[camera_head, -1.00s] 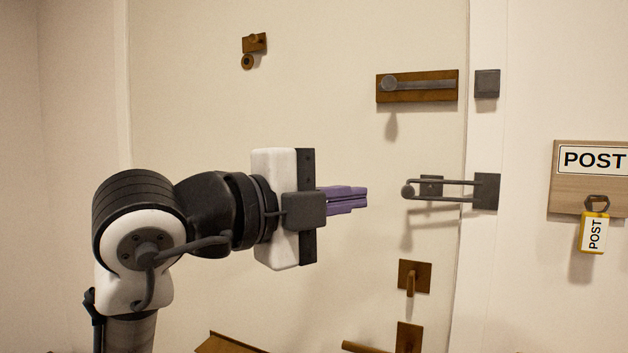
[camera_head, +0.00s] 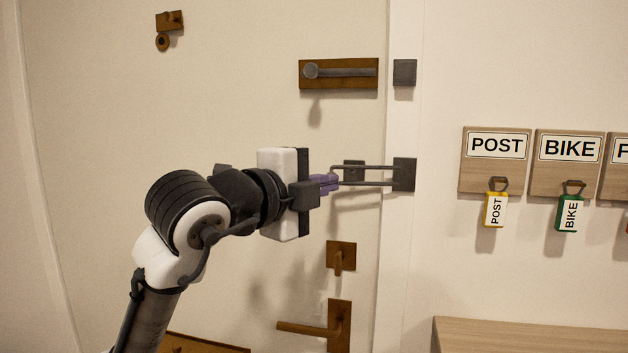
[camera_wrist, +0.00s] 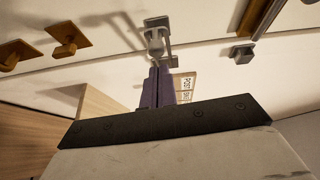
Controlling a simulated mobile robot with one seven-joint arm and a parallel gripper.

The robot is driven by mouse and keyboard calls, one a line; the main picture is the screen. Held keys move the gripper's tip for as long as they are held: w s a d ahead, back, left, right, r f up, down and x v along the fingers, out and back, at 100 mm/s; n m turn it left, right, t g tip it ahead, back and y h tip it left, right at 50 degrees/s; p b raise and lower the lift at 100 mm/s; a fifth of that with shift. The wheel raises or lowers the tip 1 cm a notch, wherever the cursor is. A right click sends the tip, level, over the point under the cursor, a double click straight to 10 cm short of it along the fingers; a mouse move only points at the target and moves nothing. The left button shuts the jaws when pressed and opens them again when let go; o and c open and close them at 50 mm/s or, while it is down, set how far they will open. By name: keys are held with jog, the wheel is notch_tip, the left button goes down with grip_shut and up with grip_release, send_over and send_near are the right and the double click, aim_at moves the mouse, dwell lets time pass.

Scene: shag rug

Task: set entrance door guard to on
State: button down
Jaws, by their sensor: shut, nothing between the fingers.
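The entrance door guard is a dark grey looped bar (camera_head: 365,183) that runs left from a square plate (camera_head: 404,174) on the door frame, across the gap and in front of a small grey plate (camera_head: 353,170) on the door. My gripper (camera_head: 328,184) has purple fingers, shut and empty, at the left end of the bar. The fingers hide that end, and I cannot tell whether they touch it. In the wrist view the fingertips (camera_wrist: 157,70) point at the grey guard (camera_wrist: 155,35).
A bolt on a brown plate (camera_head: 338,73) sits above the guard. A brown turn knob (camera_head: 341,257) and the door handle (camera_head: 305,328) are below. Right of the frame hang POST (camera_head: 494,210) and BIKE (camera_head: 568,213) key tags, above a wooden surface (camera_head: 530,335).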

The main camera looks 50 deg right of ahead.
jog(key=shift+w+d+f, duration=0.1)
jog(key=shift+w+d, duration=0.35)
jog(key=shift+w+d+p, duration=0.3)
jog(key=shift+w+d, duration=0.1)
jog(key=shift+w, duration=0.4)
jog(key=shift+s, duration=0.1)
